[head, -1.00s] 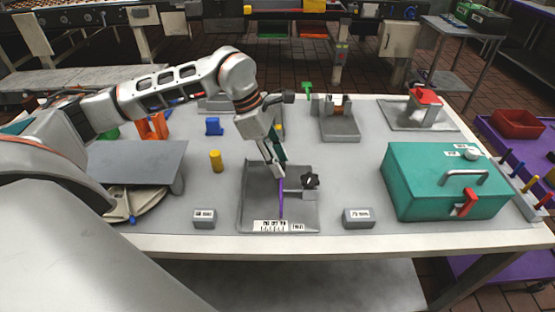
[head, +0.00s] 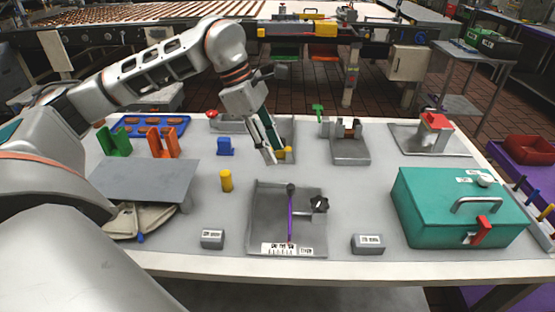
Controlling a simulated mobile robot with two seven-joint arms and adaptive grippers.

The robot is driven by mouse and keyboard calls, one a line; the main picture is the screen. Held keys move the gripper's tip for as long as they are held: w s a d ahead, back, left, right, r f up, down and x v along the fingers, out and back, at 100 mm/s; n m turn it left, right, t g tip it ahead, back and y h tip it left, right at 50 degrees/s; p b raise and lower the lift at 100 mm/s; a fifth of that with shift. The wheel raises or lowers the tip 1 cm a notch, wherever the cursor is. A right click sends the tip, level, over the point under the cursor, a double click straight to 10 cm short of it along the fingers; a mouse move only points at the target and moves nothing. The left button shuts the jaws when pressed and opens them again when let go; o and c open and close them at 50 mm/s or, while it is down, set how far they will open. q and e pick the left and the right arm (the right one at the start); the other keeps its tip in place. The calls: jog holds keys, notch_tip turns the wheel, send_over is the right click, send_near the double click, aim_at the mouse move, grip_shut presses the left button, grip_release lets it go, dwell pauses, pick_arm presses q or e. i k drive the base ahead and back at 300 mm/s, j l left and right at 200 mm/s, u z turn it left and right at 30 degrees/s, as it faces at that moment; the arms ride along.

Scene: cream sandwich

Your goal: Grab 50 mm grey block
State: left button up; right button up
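Two small grey blocks with white labels stand near the table's front edge: a left grey block (head: 212,239) and a right grey block (head: 367,244). Their labels are too small to read surely, so I cannot tell which is 50 mm. My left gripper (head: 274,156) points down over the middle of the table, behind the grey tray and well away from both blocks. My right gripper is not in view.
Between the blocks lies a grey tray (head: 262,222) with a purple rod (head: 290,215) and a black knob (head: 319,204). A yellow cylinder (head: 226,181) stands left of it. A teal box (head: 430,218) fills the right side. A grey plate (head: 145,178) is at left.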

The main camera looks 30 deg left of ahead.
aim_at(210, 238)
jog(key=k, duration=1)
